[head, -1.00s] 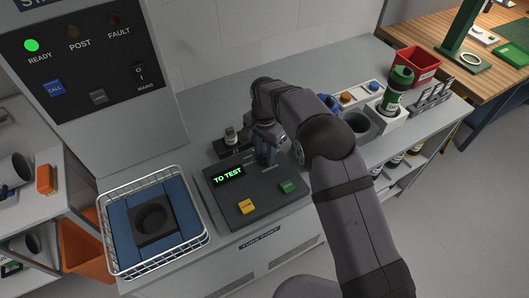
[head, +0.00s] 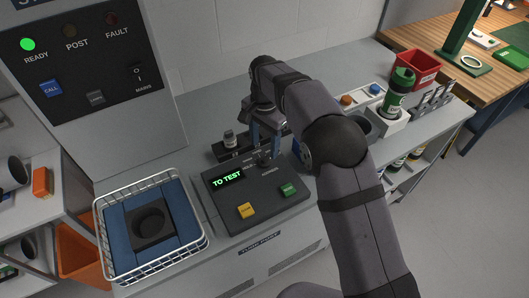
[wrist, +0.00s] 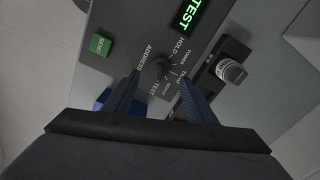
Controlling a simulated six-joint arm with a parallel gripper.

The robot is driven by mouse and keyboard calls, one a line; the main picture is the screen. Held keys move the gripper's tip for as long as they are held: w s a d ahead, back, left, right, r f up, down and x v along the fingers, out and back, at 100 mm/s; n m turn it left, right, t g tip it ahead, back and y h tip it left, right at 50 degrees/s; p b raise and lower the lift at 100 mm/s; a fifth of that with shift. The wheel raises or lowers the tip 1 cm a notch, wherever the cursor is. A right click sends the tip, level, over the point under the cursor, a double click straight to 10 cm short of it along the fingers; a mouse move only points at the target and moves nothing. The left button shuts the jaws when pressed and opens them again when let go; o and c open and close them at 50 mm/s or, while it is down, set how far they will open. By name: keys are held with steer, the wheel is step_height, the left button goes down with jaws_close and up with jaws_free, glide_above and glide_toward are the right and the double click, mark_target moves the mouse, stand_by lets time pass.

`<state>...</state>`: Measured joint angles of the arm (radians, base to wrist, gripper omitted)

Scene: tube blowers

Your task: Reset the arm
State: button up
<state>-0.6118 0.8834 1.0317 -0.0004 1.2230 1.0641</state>
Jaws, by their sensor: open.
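My gripper (head: 265,143) is open and empty, pointing down over the dark control panel (head: 222,203). Its two blue-grey fingers also show in the wrist view (wrist: 160,80), spread on either side of a round black knob (wrist: 162,67). The knob (head: 264,158) sits at the panel's back right, just below the fingertips in the head view. Its labels include ADDRESS, TEST and HOLD. The panel's green display (head: 227,176) reads TO TEST. My arm reaches in from the lower right and hides part of the bench.
A wire basket (head: 104,252) with a blue insert is at left. A green-capped bottle (head: 398,92) and a red bin (head: 418,65) stand at right. The READY lamp (head: 27,45) is lit green.

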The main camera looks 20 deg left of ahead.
steer(key=shift+r, duration=0.8)
steer(key=shift+d, duration=0.25)
steer(key=s+d+r+n, duration=0.1)
steer(key=s+d, duration=0.1)
steer(key=d, duration=0.7)
steer(key=s+d+r+n, duration=0.1)
steer(key=s+d, duration=0.2)
steer(key=d, duration=0.6)
steer(key=s+d+f+n, duration=0.3)
steer(key=s+d, duration=1)
steer(key=s, duration=0.5)
steer(key=shift+f, duration=0.4)
